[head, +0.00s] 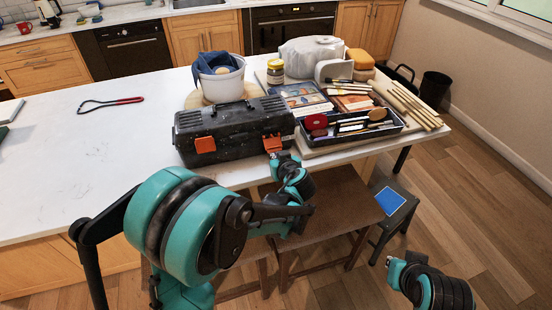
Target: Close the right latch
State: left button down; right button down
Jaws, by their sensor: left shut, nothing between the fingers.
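The black toolbox (235,122) stands near the front edge of the white counter with its lid down. Its left orange latch (205,145) lies against the front. The right orange latch (272,143) is at the front right, just above my left gripper (275,156), which partly covers it. I cannot tell whether the latch lies flat. My left gripper is shut with nothing in it, at or very close to the latch; contact is unclear.
A dark tool tray (352,135) with brushes stands close right of the toolbox. A white bucket (222,85) is behind it. A wire loop tool (108,103) lies left on otherwise clear counter (90,150). A brown bench (335,215) stands below the front edge.

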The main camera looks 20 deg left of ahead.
pick_arm(q)
jog(key=shift+r+p, duration=0.55)
jog(key=shift+r, duration=0.4)
jog(key=shift+p+v, duration=0.45)
jog(key=shift+v, duration=0.5)
jog(key=shift+s+d+r+p, duration=0.2)
jog(key=shift+s+r+p, duration=0.15)
jog(key=shift+r+p, duration=0.2)
jog(key=shift+s+d+r+p, duration=0.1)
jog(key=shift+s+r+p, duration=0.05)
jog(key=shift+r+p, duration=0.3)
jog(key=shift+s+d+r+p, duration=0.15)
jog(key=shift+r+p, duration=0.15)
jog(key=shift+r, duration=0.15)
jog(key=shift+r+p, duration=0.4)
jog(key=shift+r, duration=0.2)
jog(key=w+r, duration=0.1)
jog(key=w+a+r+p, duration=0.1)
jog(key=shift+a+r, duration=0.2)
jog(key=shift+r, duration=0.1)
jog(key=shift+w+a, duration=0.15)
jog(key=shift+w, duration=0.05)
